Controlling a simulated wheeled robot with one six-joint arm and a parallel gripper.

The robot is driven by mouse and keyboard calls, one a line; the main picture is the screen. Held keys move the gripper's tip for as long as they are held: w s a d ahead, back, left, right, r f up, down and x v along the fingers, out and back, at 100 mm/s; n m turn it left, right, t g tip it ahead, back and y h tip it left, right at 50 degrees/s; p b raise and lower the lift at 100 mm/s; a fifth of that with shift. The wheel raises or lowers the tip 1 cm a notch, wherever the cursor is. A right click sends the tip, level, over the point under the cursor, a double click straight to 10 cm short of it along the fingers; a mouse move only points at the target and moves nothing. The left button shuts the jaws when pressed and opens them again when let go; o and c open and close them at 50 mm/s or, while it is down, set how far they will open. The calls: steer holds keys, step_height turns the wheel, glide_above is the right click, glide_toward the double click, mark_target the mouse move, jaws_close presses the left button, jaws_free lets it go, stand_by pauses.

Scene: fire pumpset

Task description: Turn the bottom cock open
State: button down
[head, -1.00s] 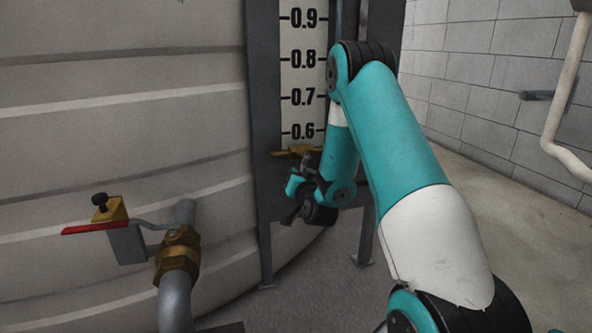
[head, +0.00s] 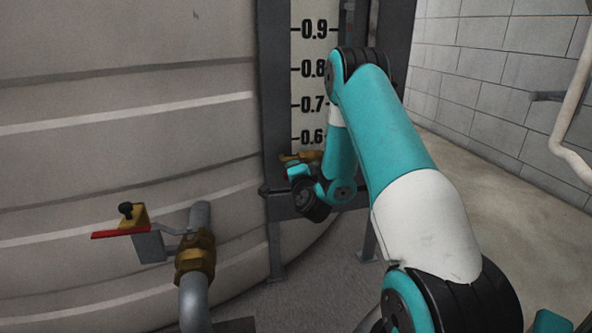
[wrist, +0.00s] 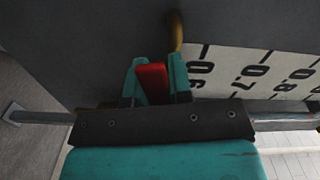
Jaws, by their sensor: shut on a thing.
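The bottom cock (head: 302,157) is a small brass fitting at the foot of the level gauge, partly hidden behind my arm in the head view. Its red handle (wrist: 152,82) shows in the wrist view between the two teal fingers of my gripper (wrist: 155,80), which is shut on it. A yellowish brass pipe part (wrist: 177,33) rises just beyond the fingers. In the head view my gripper (head: 298,172) is close up against the cock, and the red handle cannot be made out there.
The white gauge scale (head: 308,90) stands above the cock in a dark frame (head: 274,100) beside the large ribbed tank (head: 120,90). A separate valve with a red lever (head: 120,232) sits on a pipe at lower left. Open floor (head: 480,230) lies to the right.

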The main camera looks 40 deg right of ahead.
steer(key=shift+a+r+m+p, duration=0.1)
steer(key=shift+r+m+p, duration=0.4)
steer(key=shift+m, duration=0.9)
steer(key=shift+r, duration=0.15)
steer(key=c, duration=1)
jaws_free()
